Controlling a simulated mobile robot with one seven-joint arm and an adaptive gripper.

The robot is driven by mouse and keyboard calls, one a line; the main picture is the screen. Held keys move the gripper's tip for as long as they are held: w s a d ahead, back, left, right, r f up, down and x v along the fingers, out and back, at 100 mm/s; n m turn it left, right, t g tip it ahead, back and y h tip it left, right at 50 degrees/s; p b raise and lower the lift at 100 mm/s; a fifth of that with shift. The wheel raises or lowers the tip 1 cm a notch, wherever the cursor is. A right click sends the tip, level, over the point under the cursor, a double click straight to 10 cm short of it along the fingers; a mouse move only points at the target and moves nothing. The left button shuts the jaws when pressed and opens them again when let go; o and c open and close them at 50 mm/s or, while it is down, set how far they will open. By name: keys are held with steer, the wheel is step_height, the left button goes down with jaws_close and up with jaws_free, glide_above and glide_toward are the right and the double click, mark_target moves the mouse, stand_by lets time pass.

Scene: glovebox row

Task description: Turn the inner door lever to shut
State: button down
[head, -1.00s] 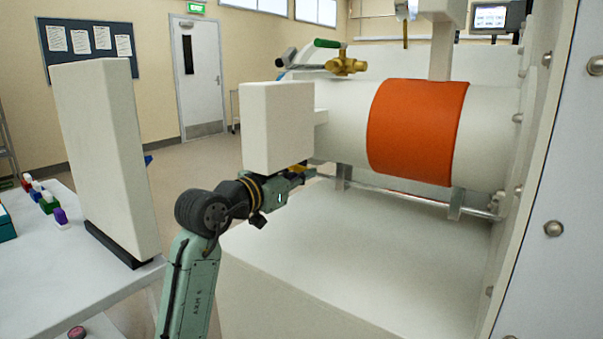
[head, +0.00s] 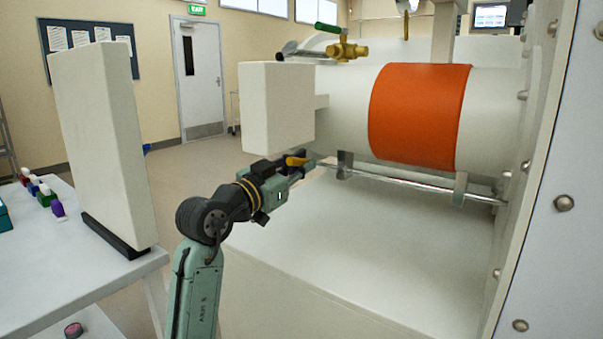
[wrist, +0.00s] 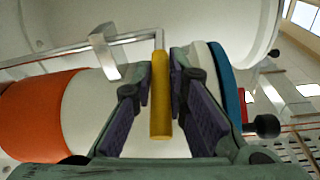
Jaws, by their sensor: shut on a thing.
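The lever has a yellow grip (wrist: 161,95) on the bent end of a long metal rod. In the wrist view the grip stands between the two fingers of my gripper (wrist: 163,100), which is shut on it. The same yellow grip (head: 297,161) shows in the head view, below the left end of the white chamber. My gripper (head: 288,170) is around it there, with part of the fingers hard to make out. The rod (head: 400,181) runs right through brackets under the chamber toward the glovebox wall. The inner door itself is not in view.
The white chamber (head: 340,118) with its orange band (head: 418,115) lies above the rod, and a white block (head: 277,105) hangs just above my gripper. A white box-like surface (head: 400,230) lies below. A table (head: 100,275) with a white upright panel (head: 100,150) stands left.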

step_height(320, 180, down, 4)
steer(key=t+h+b, duration=0.3)
steer(key=h+b, duration=0.1)
steer(key=b, duration=0.9)
steer(key=shift+d+m+t+b, duration=0.15)
steer(key=shift+m+t+b, duration=0.15)
steer(key=shift+m+b, duration=0.1)
steer(key=shift+b, duration=0.3)
steer(key=c, duration=1.9)
jaws_free()
steer(key=shift+r, duration=0.1)
steer(key=s+a, duration=0.5)
steer(key=s, duration=0.1)
steer(key=s+a, duration=0.3)
steer(key=shift+s+a+f, duration=0.35)
steer(key=shift+s, duration=0.05)
